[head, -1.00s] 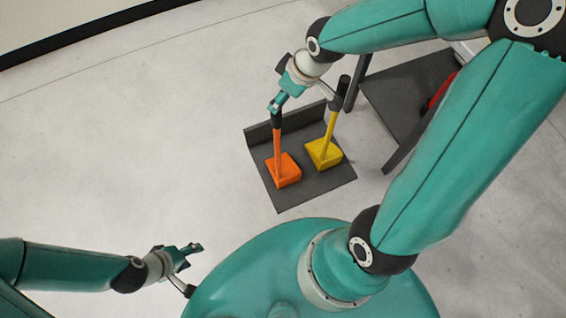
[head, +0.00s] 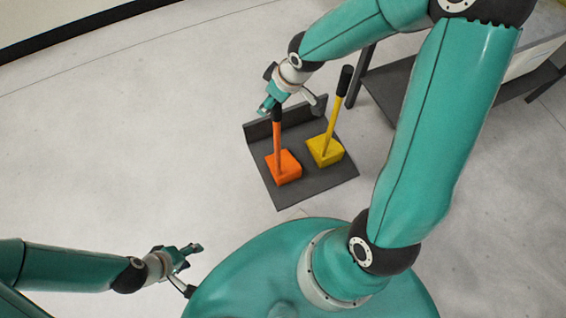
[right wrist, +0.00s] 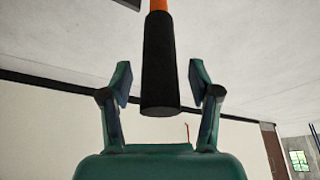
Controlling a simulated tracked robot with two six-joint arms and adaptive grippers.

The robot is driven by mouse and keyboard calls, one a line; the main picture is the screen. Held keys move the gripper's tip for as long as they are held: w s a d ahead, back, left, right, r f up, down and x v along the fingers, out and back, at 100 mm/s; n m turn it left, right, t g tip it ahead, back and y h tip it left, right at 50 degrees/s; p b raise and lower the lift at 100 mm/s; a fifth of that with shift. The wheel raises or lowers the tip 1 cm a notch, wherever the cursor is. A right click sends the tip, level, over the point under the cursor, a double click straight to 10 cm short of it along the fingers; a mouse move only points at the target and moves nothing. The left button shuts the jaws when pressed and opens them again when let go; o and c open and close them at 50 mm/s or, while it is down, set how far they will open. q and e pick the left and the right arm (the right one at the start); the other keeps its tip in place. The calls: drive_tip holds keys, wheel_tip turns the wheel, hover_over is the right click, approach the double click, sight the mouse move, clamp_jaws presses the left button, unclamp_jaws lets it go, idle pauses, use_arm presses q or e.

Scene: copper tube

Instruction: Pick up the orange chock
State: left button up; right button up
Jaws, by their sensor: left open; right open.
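The orange chock (head: 284,168) stands on a dark grey tray (head: 291,197), its orange handle rising to a black grip. The right wrist view shows that black grip (right wrist: 160,70) between the two open fingers of my right gripper (right wrist: 160,83), with a gap on each side. In the head view my right gripper (head: 267,104) is at the top of the orange chock's handle and partly hides the grip. My left gripper (head: 193,248) is open and empty over the floor at the lower left, well away from the chock.
A yellow chock (head: 326,151) with a black-topped handle stands on the same tray, just right of the orange one. The tray has a raised back wall. A dark table (head: 390,85) stands to the right. The floor (head: 130,150) on the left is clear.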

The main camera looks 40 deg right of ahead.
clamp_jaws()
drive_tip(key=shift+w+d+r, duration=0.1)
drive_tip(key=shift+w+r, duration=0.05)
idle(0.4)
